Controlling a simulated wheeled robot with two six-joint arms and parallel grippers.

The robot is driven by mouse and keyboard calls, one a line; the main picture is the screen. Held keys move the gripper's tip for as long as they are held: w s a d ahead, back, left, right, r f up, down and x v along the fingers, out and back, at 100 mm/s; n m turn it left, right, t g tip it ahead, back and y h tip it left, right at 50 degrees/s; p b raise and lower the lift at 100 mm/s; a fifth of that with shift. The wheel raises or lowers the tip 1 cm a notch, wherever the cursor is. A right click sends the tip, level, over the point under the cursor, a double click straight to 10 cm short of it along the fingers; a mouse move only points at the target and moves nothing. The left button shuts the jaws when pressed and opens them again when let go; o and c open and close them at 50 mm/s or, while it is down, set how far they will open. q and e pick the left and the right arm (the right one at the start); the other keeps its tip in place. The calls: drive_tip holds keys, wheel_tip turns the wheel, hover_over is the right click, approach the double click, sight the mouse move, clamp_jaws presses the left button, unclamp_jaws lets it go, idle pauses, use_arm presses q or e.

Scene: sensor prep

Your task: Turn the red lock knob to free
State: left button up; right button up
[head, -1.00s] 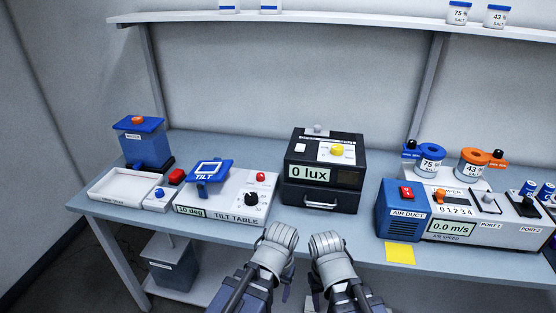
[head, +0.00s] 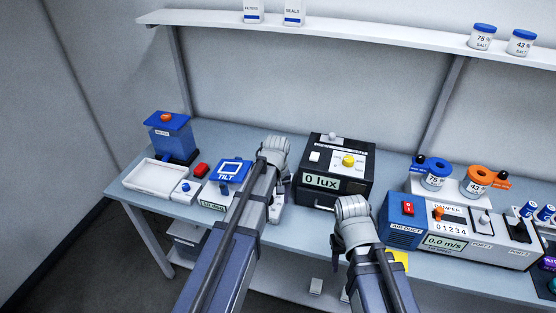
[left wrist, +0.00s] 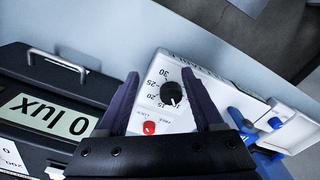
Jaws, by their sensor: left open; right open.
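The red lock knob (left wrist: 149,127) sits on the white panel of the tilt table (head: 208,191), beside a black angle dial (left wrist: 171,93). Small print beside the knob is too small to read surely. In the head view my left arm hides the knob and dial. My left gripper (head: 273,150) is over the right part of the tilt table; in the left wrist view its open fingers (left wrist: 163,92) frame the panel, the knob between them nearer the left finger, with nothing held. My right gripper (head: 352,208) is in front of the lux box, its fingers hard to make out, with nothing seen held.
The black lux box (head: 335,170) stands close to the right of my left gripper. The blue tilt platform (head: 230,170) is left of my left arm. Further left are a white tray (head: 153,175) and a blue-lidded container (head: 168,135). The air duct unit (head: 403,222) stands at right.

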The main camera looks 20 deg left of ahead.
use_arm(q)
drive_tip(key=w+a+n, duration=0.1)
drive_tip(key=w+n, duration=0.2)
drive_tip(key=w, duration=0.3)
drive_tip(key=w+a+n, duration=0.2)
drive_tip(key=w+n, duration=0.1)
drive_tip(key=w, duration=0.4)
drive_tip(key=w+a+r+n, duration=0.1)
drive_tip(key=w+a+n, duration=0.1)
drive_tip(key=w, duration=0.4)
drive_tip(key=shift+w+n+g, duration=0.15)
drive_tip(key=shift+n+g, duration=0.15)
drive_tip(key=shift+n, duration=0.5)
drive_tip(key=shift+d+f, duration=0.1)
drive_tip(key=shift+f, duration=0.15)
drive_tip(key=f+b, duration=0.7)
drive_tip(key=shift+s+f+b, duration=0.25)
drive_tip(key=shift+b, duration=0.15)
use_arm(e)
wheel_tip(320, 180, down, 7)
use_arm(q)
drive_tip(key=shift+r, duration=0.1)
clamp_jaws()
